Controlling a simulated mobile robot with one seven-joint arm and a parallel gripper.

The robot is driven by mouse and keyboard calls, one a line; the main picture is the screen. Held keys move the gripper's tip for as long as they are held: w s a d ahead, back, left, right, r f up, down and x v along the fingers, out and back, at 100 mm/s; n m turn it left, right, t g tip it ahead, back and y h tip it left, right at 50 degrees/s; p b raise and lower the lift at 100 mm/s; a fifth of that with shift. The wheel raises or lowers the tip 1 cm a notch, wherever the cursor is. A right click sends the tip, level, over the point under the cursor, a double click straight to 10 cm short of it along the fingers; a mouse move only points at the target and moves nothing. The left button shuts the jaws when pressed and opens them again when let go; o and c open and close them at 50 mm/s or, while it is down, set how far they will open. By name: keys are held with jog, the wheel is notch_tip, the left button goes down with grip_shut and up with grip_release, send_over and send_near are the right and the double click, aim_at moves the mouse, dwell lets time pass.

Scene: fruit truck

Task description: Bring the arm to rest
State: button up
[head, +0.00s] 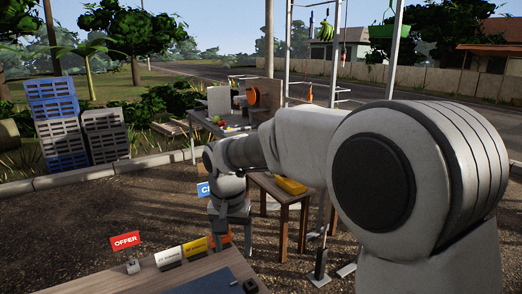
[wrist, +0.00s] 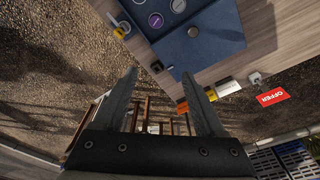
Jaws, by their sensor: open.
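My gripper (wrist: 165,105) is open in the wrist view, its two dark fingers spread apart with nothing between them. Below it, past the fingers, a wooden frame or rack shows, partly hidden. In the head view my arm reaches forward from the right and bends down.
A wooden counter (head: 160,283) with a dark mat (head: 208,286) and an OFFER sign (head: 125,241) stands at the front. A small wooden table (head: 287,197) is behind my arm. Blue crates (head: 55,112) and grey crates (head: 105,135) are stacked at the left. Gravel ground lies between.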

jog(key=s+d+r+t, duration=0.2)
jog(key=s+d+r, duration=0.1)
jog(key=s+d, duration=0.7)
jog(key=s+d+r+n+t, duration=0.1)
jog(key=s+d+r+t, duration=0.1)
jog(key=s+d, duration=0.8)
jog(key=shift+s+d+r+n, duration=0.3)
jog(key=shift+s+r, duration=0.2)
jog(key=shift+s, duration=0.55)
